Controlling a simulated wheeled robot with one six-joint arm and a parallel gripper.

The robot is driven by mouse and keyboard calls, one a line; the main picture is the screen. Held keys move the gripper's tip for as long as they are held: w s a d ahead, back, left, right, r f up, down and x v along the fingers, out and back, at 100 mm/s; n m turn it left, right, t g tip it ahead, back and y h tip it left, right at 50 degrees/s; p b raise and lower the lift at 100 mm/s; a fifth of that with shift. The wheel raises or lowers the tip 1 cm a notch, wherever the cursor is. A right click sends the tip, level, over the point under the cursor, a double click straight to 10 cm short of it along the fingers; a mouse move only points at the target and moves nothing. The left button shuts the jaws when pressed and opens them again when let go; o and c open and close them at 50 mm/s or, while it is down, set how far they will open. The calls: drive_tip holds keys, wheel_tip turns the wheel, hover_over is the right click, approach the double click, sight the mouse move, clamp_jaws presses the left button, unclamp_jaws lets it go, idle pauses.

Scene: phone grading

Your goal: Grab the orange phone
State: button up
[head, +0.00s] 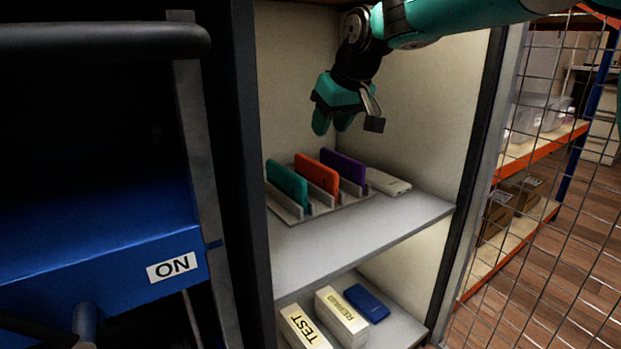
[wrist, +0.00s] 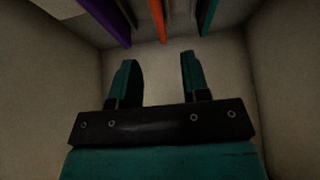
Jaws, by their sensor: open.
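The orange phone (head: 316,174) stands on edge in the middle slot of a grey rack (head: 294,208) on the upper shelf. A teal phone (head: 287,185) stands to its left and a purple phone (head: 344,166) to its right. My gripper (head: 335,122) is open and empty, above the rack and apart from the phones. In the wrist view, my gripper (wrist: 160,70) shows its two fingers spread. The orange phone (wrist: 157,18) is at the top edge there, roughly in line with the gap, between the purple phone (wrist: 106,20) and the teal phone (wrist: 208,15).
A pale phone (head: 388,183) lies flat on the shelf right of the rack. The shelf front (head: 350,240) is clear. Below are boxes marked TEST (head: 304,328) and REFURB (head: 341,316) and a blue phone (head: 366,303). Cabinet walls enclose the sides; a blue machine (head: 90,250) stands left.

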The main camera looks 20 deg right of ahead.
sight(316, 162)
drive_tip(key=b+x, duration=0.3)
drive_tip(key=x, duration=0.2)
drive_tip(key=shift+w+d+f, duration=0.1)
drive_tip(key=shift+f, duration=0.2)
drive_tip(key=b+x, duration=0.3)
drive_tip(key=x, duration=0.3)
drive_tip(key=shift+f+b, duration=0.1)
drive_tip(key=shift+b, duration=0.2)
drive_tip(key=shift+f+p, duration=0.15)
drive_tip(key=shift+p, duration=0.15)
clamp_jaws()
